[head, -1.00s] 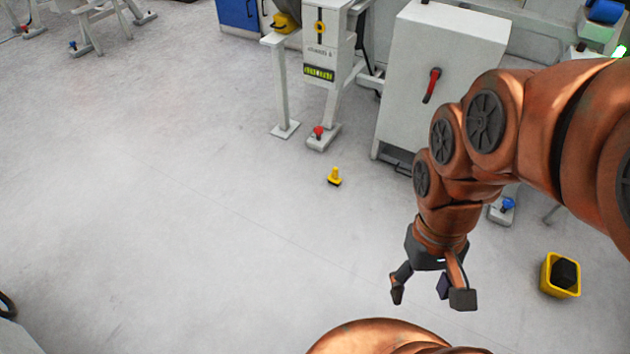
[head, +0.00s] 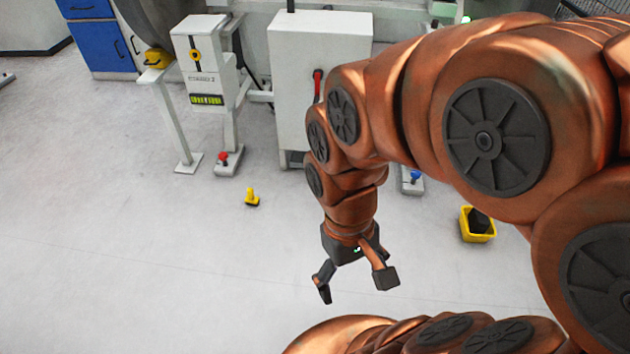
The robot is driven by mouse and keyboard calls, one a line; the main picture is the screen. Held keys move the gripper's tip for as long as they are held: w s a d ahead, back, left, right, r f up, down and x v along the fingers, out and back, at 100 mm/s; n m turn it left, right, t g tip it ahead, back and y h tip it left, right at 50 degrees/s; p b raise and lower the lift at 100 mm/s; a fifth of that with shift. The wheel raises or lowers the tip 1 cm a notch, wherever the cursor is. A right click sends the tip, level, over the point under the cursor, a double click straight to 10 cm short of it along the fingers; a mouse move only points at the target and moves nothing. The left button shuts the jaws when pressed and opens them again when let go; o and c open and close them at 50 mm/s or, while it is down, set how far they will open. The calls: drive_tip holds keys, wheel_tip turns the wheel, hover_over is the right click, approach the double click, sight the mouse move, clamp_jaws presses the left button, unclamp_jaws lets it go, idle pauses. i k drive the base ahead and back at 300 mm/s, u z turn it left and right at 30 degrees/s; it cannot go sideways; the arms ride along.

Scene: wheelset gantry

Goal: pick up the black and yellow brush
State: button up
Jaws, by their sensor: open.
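A small yellow upright object with a thin dark lower edge, which looks like the brush (head: 252,198), stands on the floor left of centre in the head view. It is too small to make out bristles. My gripper (head: 354,284) hangs at the end of my arm, to the right of the brush and nearer to me. Its fingers are spread apart with nothing between them. The gripper and the brush are clearly apart, and nothing hides the brush.
A yellow bin (head: 478,237) with a black block (head: 480,221) inside stands on the floor at right. Behind the brush are a white stand (head: 206,80) with a red-knobbed foot (head: 227,165) and a grey-white cabinet (head: 300,75). The floor (head: 120,210) at left is clear.

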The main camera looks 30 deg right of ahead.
sight(250, 200)
drive_tip(key=u, duration=0.65)
drive_tip(key=i, duration=1.65)
drive_tip(key=u, duration=0.05)
